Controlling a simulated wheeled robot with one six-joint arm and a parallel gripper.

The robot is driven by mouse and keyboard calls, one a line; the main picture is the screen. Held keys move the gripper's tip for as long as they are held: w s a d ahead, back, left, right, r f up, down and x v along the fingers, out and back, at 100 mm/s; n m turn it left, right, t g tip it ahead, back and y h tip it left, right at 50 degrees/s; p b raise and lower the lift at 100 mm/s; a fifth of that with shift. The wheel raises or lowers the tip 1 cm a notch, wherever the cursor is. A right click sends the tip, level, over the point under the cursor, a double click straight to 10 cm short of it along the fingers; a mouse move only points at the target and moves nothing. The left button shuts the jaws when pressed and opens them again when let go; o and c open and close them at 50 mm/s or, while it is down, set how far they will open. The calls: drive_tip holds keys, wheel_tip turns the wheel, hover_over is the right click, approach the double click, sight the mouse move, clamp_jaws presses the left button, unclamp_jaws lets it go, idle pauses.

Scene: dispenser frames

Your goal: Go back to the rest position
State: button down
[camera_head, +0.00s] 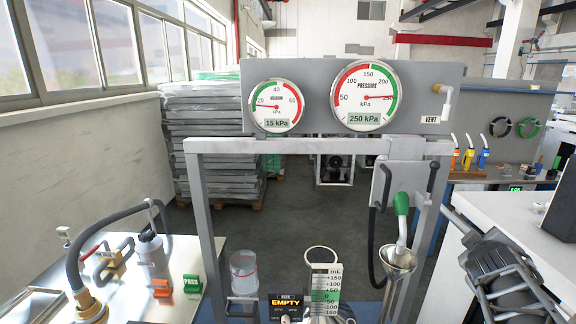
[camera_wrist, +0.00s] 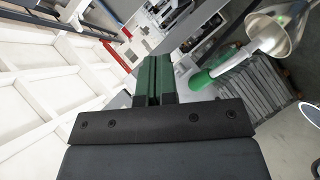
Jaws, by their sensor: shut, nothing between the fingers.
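My gripper (camera_wrist: 152,82) shows in the wrist view as two dark green fingers pressed together, with nothing between them. Part of my arm shows at the right edge of the head view. The dispenser frame (camera_head: 320,146) stands in the middle of the head view. Its nozzle with a green handle (camera_head: 401,204) hangs at the right post, tip down in a metal funnel (camera_head: 398,257). In the wrist view the green handle (camera_wrist: 205,78) and the funnel (camera_wrist: 278,30) are to the right of my fingers, apart from them in the picture.
The vacuum gauge (camera_head: 276,106) reads 15 kPa and the pressure gauge (camera_head: 364,96) 250 kPa. A display (camera_head: 286,303) says EMPTY beside a clear cup (camera_head: 244,272) and a mL scale (camera_head: 325,288). A metal table (camera_head: 120,300) is left, a white counter (camera_head: 510,215) right.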

drive_tip(key=s+a+f+m+g+y, duration=0.5)
drive_tip(key=s+a+f+m, duration=0.1)
drive_tip(key=a+f, duration=0.6)
drive_tip(key=s+a+n+g+y, duration=0.1)
drive_tip(key=s+a+y, duration=0.2)
drive_tip(key=a, duration=1.1)
drive_tip(key=shift+s+f+y, duration=0.25)
drive_tip(key=shift+y, duration=0.15)
